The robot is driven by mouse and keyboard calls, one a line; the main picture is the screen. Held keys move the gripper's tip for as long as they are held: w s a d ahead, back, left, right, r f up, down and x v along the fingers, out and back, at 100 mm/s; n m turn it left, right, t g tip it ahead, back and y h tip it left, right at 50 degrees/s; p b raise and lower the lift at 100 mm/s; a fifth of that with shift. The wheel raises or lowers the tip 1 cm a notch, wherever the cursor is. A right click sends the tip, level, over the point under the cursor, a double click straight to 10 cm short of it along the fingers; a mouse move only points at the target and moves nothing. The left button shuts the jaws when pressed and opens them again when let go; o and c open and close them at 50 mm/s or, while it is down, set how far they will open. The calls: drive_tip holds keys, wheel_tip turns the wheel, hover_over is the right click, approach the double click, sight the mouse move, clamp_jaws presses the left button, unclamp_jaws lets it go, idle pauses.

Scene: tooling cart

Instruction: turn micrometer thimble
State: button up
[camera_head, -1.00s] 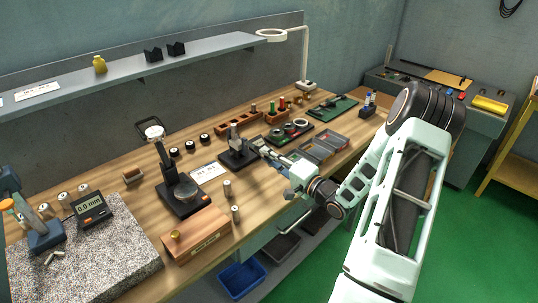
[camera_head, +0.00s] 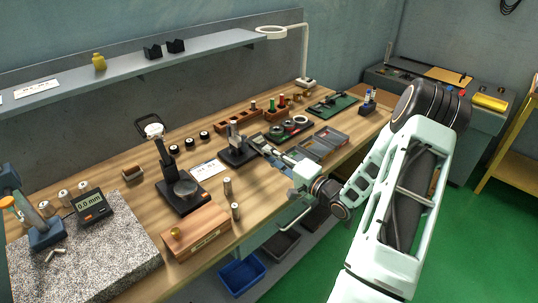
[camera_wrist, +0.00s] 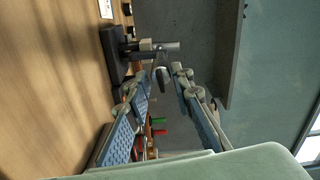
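The micrometer (camera_head: 236,143) sits in a dark stand (camera_head: 238,156) near the middle of the workbench. In the wrist view its grey cylindrical end (camera_wrist: 168,46) points right from the stand (camera_wrist: 114,55), and a dark curved part (camera_wrist: 161,74) shows below it. My gripper (camera_head: 259,144) is just right of the micrometer in the head view. In the wrist view my gripper (camera_wrist: 155,80) is open, with a wide gap between its two blue-padded fingers. Nothing is held. The micrometer lies beyond the fingertips; whether the curved part touches a finger I cannot tell.
A dial-gauge stand (camera_head: 182,190), a wooden box (camera_head: 196,233) and a granite plate (camera_head: 110,262) lie left on the bench. Grey trays (camera_head: 318,148), a dark tray with rings (camera_head: 290,130) and wooden racks (camera_head: 238,122) stand close around my gripper. A shelf (camera_head: 200,46) runs along the wall.

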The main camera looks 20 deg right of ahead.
drive_tip(key=v, duration=1)
drive_tip(key=shift+s, duration=0.35)
drive_tip(key=shift+d, duration=0.15)
